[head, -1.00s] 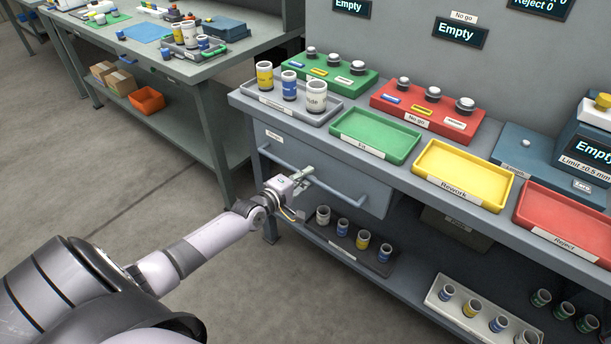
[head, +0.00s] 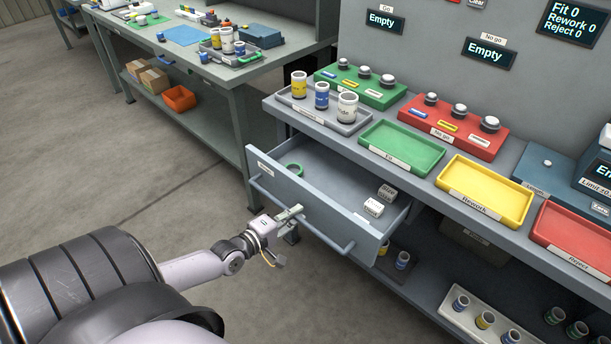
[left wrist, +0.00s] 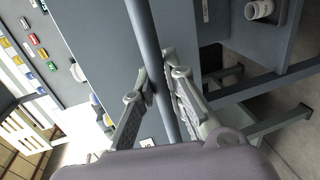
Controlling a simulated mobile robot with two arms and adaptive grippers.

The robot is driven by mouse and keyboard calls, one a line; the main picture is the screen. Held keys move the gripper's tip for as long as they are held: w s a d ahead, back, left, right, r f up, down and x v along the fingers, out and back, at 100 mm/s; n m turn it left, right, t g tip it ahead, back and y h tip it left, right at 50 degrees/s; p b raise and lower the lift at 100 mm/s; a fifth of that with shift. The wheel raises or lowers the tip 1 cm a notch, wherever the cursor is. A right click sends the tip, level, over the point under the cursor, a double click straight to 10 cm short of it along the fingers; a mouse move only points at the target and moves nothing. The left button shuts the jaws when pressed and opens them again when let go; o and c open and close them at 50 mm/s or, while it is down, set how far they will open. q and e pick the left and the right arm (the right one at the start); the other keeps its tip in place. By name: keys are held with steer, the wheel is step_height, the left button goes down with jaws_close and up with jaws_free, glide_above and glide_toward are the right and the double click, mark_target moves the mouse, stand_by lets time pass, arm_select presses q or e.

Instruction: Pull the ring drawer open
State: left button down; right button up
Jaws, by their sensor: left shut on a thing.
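The ring drawer (head: 310,202) stands pulled out below the bench top. In the left wrist view the handle bar (left wrist: 150,45) passes between the two fingers (left wrist: 160,95). My right gripper is not in view.
On the bench top are a grey tray with several cups (head: 318,118), a green tray (head: 402,148), a yellow tray (head: 485,190) and a red tray (head: 572,235). A lower shelf holds a white rack (head: 480,320). Open floor lies left of the drawer.

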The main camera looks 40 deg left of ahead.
arm_select(q)
steer(key=v, duration=0.3)
steer(key=f+p+v, duration=0.1)
steer(key=v, duration=0.1)
steer(key=shift+s, duration=0.15)
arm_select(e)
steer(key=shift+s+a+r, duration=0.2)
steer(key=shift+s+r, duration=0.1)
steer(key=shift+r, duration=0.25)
arm_select(q)
steer(key=c, duration=1.6)
jaws_free()
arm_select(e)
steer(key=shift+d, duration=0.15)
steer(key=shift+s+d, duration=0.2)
arm_select(q)
steer(key=d+v, duration=0.1)
steer(key=v, duration=1)
steer(key=shift+s+a+r, duration=0.2)
steer(key=shift+s+a, duration=0.2)
steer(key=shift+a, duration=0.05)
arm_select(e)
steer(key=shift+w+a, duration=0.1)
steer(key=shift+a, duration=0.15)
arm_select(q)
steer(key=shift+f, duration=0.1)
